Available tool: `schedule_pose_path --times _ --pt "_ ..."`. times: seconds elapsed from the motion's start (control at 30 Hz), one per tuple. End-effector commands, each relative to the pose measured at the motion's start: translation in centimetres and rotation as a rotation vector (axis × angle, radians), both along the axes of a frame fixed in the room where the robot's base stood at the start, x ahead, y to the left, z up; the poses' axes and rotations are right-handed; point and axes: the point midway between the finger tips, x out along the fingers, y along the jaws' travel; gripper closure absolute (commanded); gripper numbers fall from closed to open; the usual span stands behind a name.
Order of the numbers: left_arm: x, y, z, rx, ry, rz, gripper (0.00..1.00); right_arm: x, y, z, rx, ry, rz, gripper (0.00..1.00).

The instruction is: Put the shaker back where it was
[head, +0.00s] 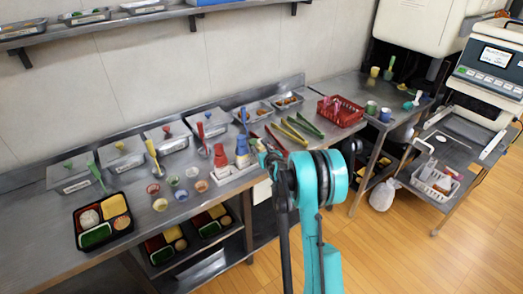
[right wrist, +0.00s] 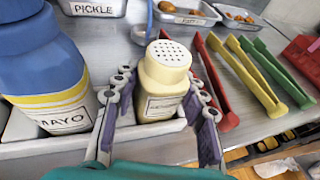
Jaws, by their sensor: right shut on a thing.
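The shaker (right wrist: 165,75), cream with a perforated top and a label on its front, stands upright between the fingers of my right gripper (right wrist: 162,92) in the right wrist view. The gripper is shut on it. Its lower part is at the right end of the white rack (right wrist: 60,153); I cannot tell whether its base rests on the rack floor. In the head view, my right gripper (head: 268,160) is beside the rack (head: 234,177), and the arm largely hides the shaker. My left gripper is not in view.
A blue mayo bottle (right wrist: 45,75) stands in the rack left of the shaker, with a red bottle (head: 220,160) beyond. Red tongs (right wrist: 216,85), yellow tongs (right wrist: 248,75) and green tongs (right wrist: 280,75) lie to the right. A filled bento tray (head: 78,243) sits at the left.

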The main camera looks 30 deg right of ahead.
Motion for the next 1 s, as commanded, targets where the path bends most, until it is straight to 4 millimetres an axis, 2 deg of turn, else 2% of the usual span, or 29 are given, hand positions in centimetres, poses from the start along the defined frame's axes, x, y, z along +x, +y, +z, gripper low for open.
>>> schedule_pose_path --times 0.03,0.1,0.5,0.67,1.0 --pt "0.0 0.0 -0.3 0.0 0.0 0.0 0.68 0.0 0.0 -0.3 0.0 0.0 0.0 0.55" --pt "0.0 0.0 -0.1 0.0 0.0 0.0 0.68 0.0 0.0 -0.1 0.0 0.0 0.0 0.37" --pt "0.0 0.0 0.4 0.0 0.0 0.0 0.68 0.0 0.0 0.4 0.0 0.0 0.0 0.37" --pt "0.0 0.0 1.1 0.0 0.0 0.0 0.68 -2.6 0.6 1.4 0.001 0.0 -0.001 0.37" --pt "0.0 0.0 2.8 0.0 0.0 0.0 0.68 -9.1 2.3 3.8 0.001 0.0 0.0 0.37"
